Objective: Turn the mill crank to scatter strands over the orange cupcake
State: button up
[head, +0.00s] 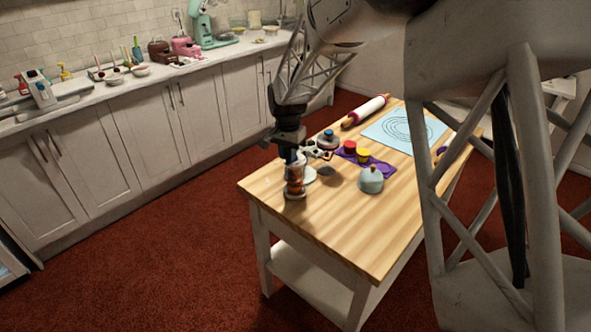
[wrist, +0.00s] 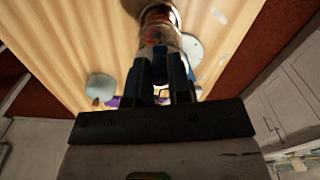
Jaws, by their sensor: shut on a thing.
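My gripper (head: 290,153) points down at the near left end of the wooden table. Its dark fingers (wrist: 172,82) are shut on the top of a clear jar-like thing, probably the mill (head: 295,182), with orange-brown contents. The mill also shows beyond the fingertips in the wrist view (wrist: 158,28). It looks upright, at or just above the tabletop; I cannot tell if it touches. The crank cannot be made out, partly hidden by the fingers. I cannot pick out the orange cupcake with certainty. A pale round disc (head: 310,175) lies right behind the mill.
A purple tray (head: 382,168) holds red (head: 349,147) and yellow (head: 363,155) round things. A teal pot (head: 370,181) stands to the right of the mill. A rolling pin (head: 365,111) and light blue mat (head: 420,126) lie farther back. The table's front right is bare.

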jog(key=shift+d, duration=0.1)
dwell(0.3)
jog(key=shift+s+d, duration=0.3)
jog(key=shift+d, duration=0.2)
jog(key=o, duration=0.8)
notch_tip(320, 180, up, 7)
dwell(0.7)
jog(key=shift+s, duration=0.1)
dwell(0.3)
